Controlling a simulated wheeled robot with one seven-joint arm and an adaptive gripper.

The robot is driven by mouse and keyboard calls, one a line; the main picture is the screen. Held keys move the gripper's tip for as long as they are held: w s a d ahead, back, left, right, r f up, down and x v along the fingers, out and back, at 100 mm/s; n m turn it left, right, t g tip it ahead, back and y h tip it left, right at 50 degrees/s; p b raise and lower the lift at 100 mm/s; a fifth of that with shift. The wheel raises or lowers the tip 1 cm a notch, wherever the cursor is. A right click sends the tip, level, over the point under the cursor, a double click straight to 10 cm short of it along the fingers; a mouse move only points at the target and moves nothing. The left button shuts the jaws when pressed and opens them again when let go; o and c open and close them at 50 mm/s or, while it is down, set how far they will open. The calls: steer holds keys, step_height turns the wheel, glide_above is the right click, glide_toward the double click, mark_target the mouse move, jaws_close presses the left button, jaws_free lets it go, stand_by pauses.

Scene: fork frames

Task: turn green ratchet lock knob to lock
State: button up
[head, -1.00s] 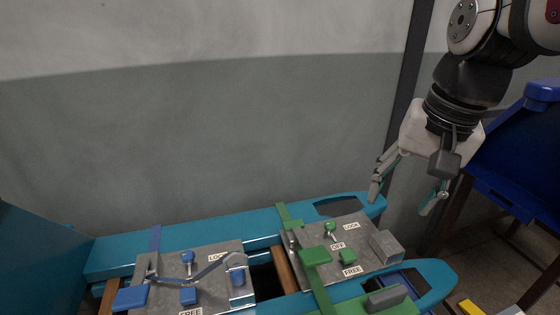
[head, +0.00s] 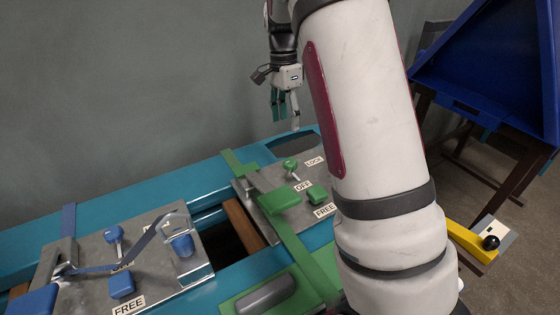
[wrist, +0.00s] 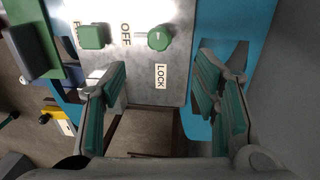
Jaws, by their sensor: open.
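The green ratchet lock knob (head: 290,165) stands on a short metal stem on the right grey plate (head: 262,180). In the head view it is between the LOCK label (head: 314,161) and the OFF label (head: 304,186). In the wrist view the knob (wrist: 160,39) is right beside OFF (wrist: 126,34), with LOCK (wrist: 160,76) nearer my gripper. My gripper (head: 287,114) is open and empty, above and behind the plate. In the wrist view its spread fingers (wrist: 160,78) point toward the plate, apart from the knob. Its exact setting is hard to tell.
A green block (head: 318,194) sits near the FREE label (head: 325,210), and a green strap and lever (head: 279,200) cross the plate. A similar blue station (head: 113,233) is at left. My arm hides the right end of the bench. A blue bin (head: 500,65) stands at right.

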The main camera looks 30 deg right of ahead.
mark_target(289, 161)
steer(key=f+b, duration=0.1)
steer(key=f, duration=0.3)
steer(key=s+f+b, duration=0.1)
steer(key=f+b, duration=0.1)
steer(key=f, duration=0.3)
steer(key=f+b, duration=0.1)
steer(key=f, duration=0.3)
steer(key=shift+s+f, duration=0.15)
steer(key=shift+s, duration=0.2)
steer(key=c, duration=1.2)
